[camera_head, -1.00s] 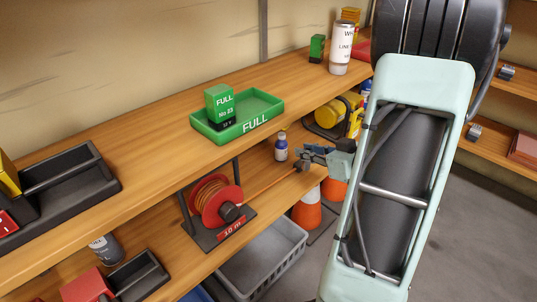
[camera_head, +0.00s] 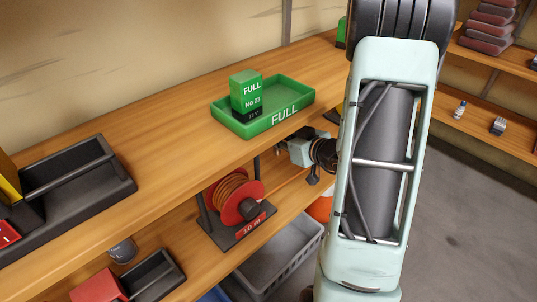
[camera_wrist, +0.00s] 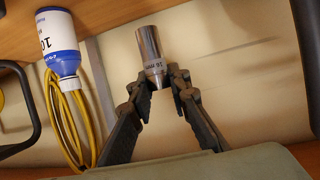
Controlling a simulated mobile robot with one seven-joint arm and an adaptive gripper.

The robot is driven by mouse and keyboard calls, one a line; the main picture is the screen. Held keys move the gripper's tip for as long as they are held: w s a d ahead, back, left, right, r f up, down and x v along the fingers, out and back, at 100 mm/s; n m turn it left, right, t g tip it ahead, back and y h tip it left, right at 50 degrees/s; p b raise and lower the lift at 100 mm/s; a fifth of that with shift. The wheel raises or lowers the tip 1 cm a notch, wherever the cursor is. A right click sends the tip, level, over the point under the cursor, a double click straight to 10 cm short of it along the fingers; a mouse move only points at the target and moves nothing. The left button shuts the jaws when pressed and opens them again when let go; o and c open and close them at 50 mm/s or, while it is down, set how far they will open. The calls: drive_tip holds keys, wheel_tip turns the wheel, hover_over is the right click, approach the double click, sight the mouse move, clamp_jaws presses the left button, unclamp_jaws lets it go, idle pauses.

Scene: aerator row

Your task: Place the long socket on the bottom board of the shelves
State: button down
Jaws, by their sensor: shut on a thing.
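The long socket (camera_wrist: 149,44) is a shiny metal cylinder with a pale size label, seen in the wrist view. My gripper (camera_wrist: 158,76) is shut on its labelled end, and the rest sticks out beyond the fingertips. The lower board of the shelves (camera_head: 187,262) shows below the upper board (camera_head: 170,150). The socket appears clear of any board in the wrist view.
A red cable reel (camera_head: 236,202) stands on the lower board near my gripper. A white and blue bottle (camera_wrist: 58,45) and a yellow cable (camera_wrist: 70,115) are left of the socket in the wrist view. A green tray (camera_head: 262,122) sits above; a grey crate (camera_head: 290,262) is below.

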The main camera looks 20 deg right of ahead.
drive_tip(key=shift+w+a+f+b, duration=0.3)
drive_tip(key=shift+w+a+f, duration=0.1)
drive_tip(key=shift+f, duration=0.75)
drive_tip(key=shift+w+a+f+b, duration=0.25)
drive_tip(key=shift+w+a+f, duration=0.15)
drive_tip(key=shift+f, duration=0.7)
drive_tip(key=shift+w+a+f+b, duration=0.3)
drive_tip(key=shift+w+f, duration=0.1)
drive_tip(key=shift+f, duration=0.75)
drive_tip(key=shift+f, duration=0.2)
drive_tip(key=c, duration=1.8)
unclamp_jaws()
